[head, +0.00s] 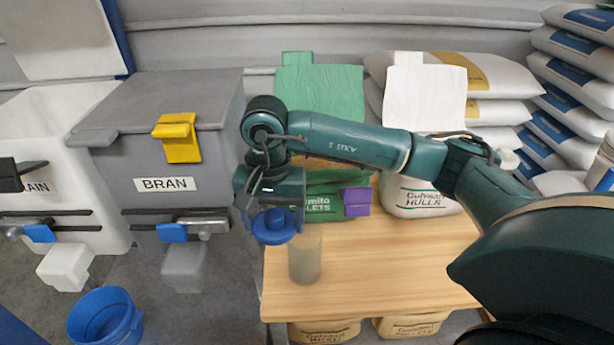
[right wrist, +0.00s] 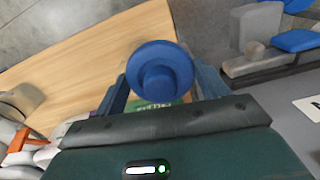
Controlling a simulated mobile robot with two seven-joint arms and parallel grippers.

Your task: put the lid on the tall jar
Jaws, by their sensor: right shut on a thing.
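The blue round lid (head: 273,227) with a raised knob is held in my right gripper (head: 270,208), which points down. In the right wrist view the lid (right wrist: 160,75) sits between the two blue fingers, knob towards the camera. The tall jar (head: 305,260), clear and greyish, stands upright near the left edge of the wooden table (head: 390,265). The lid is up and left of the jar's top in the head view, apart from its mouth as far as I can tell. My left gripper is not in view.
A grey bin labelled BRAN (head: 165,185) with a yellow latch stands left of the table. A blue bucket (head: 105,317) is on the floor. Green (head: 320,95) and white sacks stand at the table's back. Table to the jar's right is clear.

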